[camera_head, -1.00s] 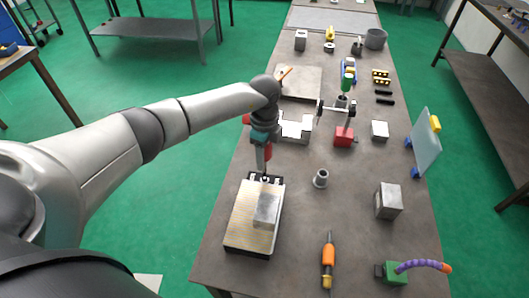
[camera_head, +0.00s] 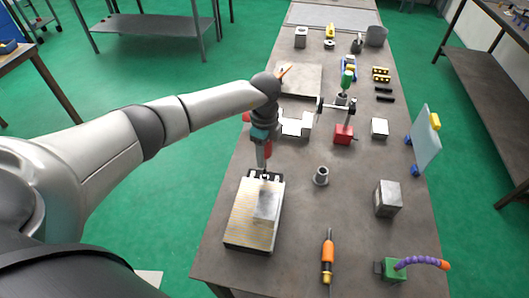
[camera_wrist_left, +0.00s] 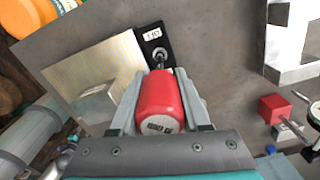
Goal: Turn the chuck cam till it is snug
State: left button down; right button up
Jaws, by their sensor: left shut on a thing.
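The chuck (camera_head: 238,236) is a flat rectangular plate with a striped top, near the table's left edge. A grey metal block (camera_head: 267,205) rests on it. At its far end is a black panel with a white label, shown in the wrist view (camera_wrist_left: 154,36). A red handle (camera_wrist_left: 160,104) stands over this panel, its metal shaft (camera_wrist_left: 160,58) reaching down to the panel. My left gripper (camera_head: 264,152) is shut on the red handle, one finger on each side. Whether the shaft is fully seated and the cam's angle cannot be told. My right gripper is not in view.
A grey collar (camera_head: 321,176) and an orange screwdriver (camera_head: 328,258) lie right of the chuck. A red-based dial stand (camera_head: 344,134) and a white notched block (camera_head: 296,125) are beyond. A steel block (camera_head: 388,199) stands further right. Bare table surrounds the collar.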

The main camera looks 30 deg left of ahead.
pick_arm(q)
jog(key=shift+f+b, duration=0.55)
jog(key=shift+f, duration=0.25)
jog(key=c, duration=0.9)
grip_release()
jog(key=shift+c, duration=0.2)
grip_shut()
